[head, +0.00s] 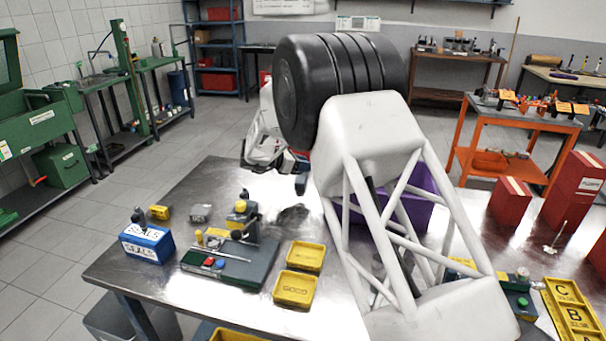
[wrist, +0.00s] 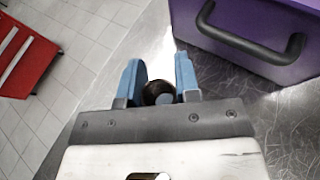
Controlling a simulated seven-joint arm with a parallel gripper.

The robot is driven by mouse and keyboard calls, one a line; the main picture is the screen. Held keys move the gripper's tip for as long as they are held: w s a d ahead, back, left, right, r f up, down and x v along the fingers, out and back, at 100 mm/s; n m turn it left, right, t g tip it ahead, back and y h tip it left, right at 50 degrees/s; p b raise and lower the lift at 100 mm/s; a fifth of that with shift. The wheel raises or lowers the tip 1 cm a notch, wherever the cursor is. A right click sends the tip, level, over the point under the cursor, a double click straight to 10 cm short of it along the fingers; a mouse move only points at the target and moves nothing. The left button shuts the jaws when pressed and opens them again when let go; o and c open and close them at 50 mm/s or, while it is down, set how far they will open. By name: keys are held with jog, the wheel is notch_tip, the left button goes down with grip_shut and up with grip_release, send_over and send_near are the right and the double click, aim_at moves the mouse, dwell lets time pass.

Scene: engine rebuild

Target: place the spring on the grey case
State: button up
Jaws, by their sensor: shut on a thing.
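My gripper (wrist: 159,78) has its two blue fingers shut on a dark round thing (wrist: 156,93) with a greyish end; I cannot tell for sure that it is the spring. In the head view my arm hides most of the gripper (head: 300,184), which is above the metal table. No other spring is clear in either view. A small grey block (head: 200,213) lies on the table left of my gripper and may be the grey case; I cannot tell for sure.
A purple box (wrist: 245,62) with a black handle stands close to my gripper. The metal table (head: 200,325) carries a blue seals box (head: 146,247), a grey-green fixture (head: 232,268) and yellow trays (head: 295,289). Red boxes (head: 574,190) stand at the right.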

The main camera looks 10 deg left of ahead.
aim_at(303, 181)
jog(key=shift+f, duration=1.85)
jog(key=shift+f, duration=0.1)
jog(key=o, duration=0.9)
jog(key=shift+s+a+r, duration=0.1)
jog(key=shift+a+r, duration=0.05)
jog(key=shift+r, duration=0.05)
jog(key=v, duration=1.1)
jog(key=shift+s+a+r, duration=0.2)
jog(key=shift+a, duration=0.05)
